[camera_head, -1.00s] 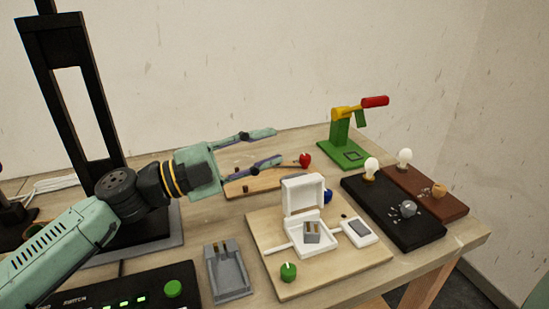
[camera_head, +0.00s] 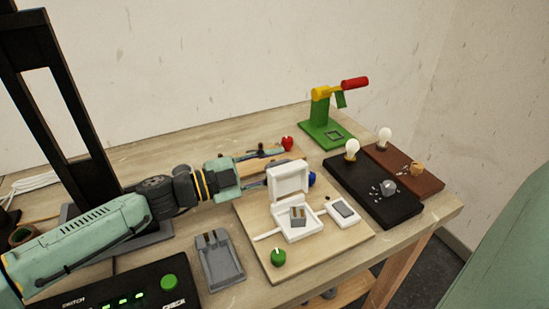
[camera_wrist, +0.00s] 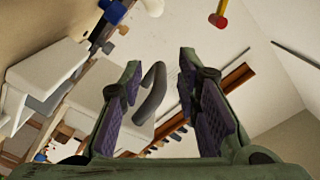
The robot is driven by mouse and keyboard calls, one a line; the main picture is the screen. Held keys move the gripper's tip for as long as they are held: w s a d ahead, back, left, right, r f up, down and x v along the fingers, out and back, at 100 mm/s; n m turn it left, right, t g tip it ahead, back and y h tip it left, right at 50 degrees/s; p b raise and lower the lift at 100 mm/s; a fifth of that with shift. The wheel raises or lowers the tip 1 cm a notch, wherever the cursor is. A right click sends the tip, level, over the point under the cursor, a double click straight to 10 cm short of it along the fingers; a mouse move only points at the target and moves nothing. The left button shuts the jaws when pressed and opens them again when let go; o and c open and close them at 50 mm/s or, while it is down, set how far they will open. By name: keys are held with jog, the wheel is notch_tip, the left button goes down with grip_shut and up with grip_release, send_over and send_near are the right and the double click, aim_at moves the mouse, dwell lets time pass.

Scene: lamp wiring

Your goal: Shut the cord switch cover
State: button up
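The cord switch (camera_head: 298,228) is a white open box on a light wooden board, with a grey block holding two brass-coloured contacts inside. Its white cover (camera_head: 288,178) stands raised at the box's back edge. My gripper (camera_head: 272,168) is just behind and left of the raised cover, reaching to the right.
A green knob (camera_head: 278,257) is at the board's front. A white piece with a dark top (camera_head: 343,212) joins the box on the right. A grey holder (camera_head: 219,262) stands left, and bulb boards (camera_head: 375,198) stand right. A green press (camera_head: 325,120) is behind.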

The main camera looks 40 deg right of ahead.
jog(key=shift+d, duration=0.3)
jog(key=shift+c, duration=0.5)
jog(key=c, duration=0.5)
grip_shut()
jog(key=shift+w+r, duration=0.15)
